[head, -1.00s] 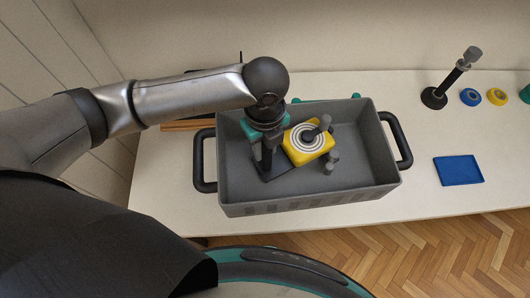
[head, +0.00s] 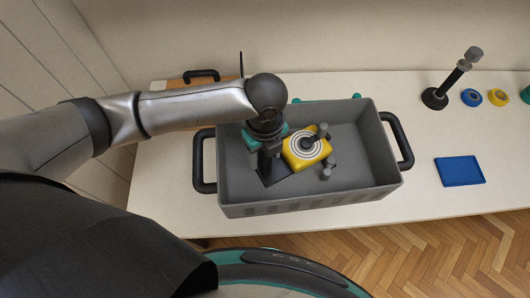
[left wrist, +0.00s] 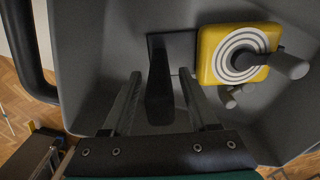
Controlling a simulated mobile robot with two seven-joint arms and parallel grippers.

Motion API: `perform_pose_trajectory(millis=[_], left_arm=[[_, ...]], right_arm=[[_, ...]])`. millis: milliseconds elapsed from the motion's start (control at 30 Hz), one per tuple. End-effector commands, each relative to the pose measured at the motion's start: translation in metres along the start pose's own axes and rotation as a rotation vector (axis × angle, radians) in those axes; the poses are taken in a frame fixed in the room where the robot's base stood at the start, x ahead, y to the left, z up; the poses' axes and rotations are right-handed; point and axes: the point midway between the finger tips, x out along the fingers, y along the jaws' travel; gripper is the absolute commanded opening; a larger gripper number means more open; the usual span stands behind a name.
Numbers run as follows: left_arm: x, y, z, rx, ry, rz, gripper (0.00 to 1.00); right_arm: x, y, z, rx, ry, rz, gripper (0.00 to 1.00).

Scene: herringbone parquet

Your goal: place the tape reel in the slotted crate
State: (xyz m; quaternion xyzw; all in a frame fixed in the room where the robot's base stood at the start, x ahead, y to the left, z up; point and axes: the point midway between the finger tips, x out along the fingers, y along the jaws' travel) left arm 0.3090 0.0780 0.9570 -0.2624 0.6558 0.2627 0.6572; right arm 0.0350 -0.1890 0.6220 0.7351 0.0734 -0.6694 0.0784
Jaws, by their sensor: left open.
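The tape reel (head: 293,161) is a yellow block with a white-and-black ringed disc and grey knobs. It is inside the grey slotted crate (head: 345,195), left of its middle; it also shows at upper right in the left wrist view (left wrist: 209,52). My left gripper (left wrist: 158,90) is open, reaching down into the crate beside the reel's left side. Its fingers stand on either side of a dark upright bar (left wrist: 160,95); contact with it cannot be told. The bar's join to the reel is unclear. In the head view the fingertips are largely hidden. My right gripper is not in view.
The crate has black side handles (head: 399,140) and stands on a white table (head: 160,205). To the right are a blue tray (head: 459,170), a black stand (head: 455,80), a blue ring (head: 471,97) and a yellow ring (head: 498,97).

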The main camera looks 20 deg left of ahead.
Motion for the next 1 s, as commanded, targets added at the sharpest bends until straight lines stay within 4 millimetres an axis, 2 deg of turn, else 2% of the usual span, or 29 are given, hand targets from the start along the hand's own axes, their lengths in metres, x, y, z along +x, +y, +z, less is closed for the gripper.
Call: perform_pose_trajectory(millis=[133, 267, 500, 700, 833, 1000], left_arm=[[-0.003, 0.0, 0.0, 0.0, 0.0, -0.001, 0.6], [-0.019, -0.001, 0.001, 0.0, -0.001, -0.004, 0.6], [-0.071, -0.001, 0.001, 0.001, -0.002, -0.004, 0.6], [-0.107, -0.001, 0.001, 0.0, -0.001, -0.003, 0.6], [-0.119, -0.001, 0.0, 0.0, 0.0, -0.002, 0.6], [-0.123, 0.0, 0.0, -0.001, 0.001, 0.0, 0.6]], right_arm=[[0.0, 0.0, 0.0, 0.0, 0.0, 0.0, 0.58], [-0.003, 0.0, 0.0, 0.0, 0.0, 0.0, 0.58], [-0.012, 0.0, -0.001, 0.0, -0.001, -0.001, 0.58], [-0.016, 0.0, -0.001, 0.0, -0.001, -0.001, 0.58], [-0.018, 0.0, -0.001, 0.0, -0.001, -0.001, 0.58], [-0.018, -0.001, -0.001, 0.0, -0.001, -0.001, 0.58]])
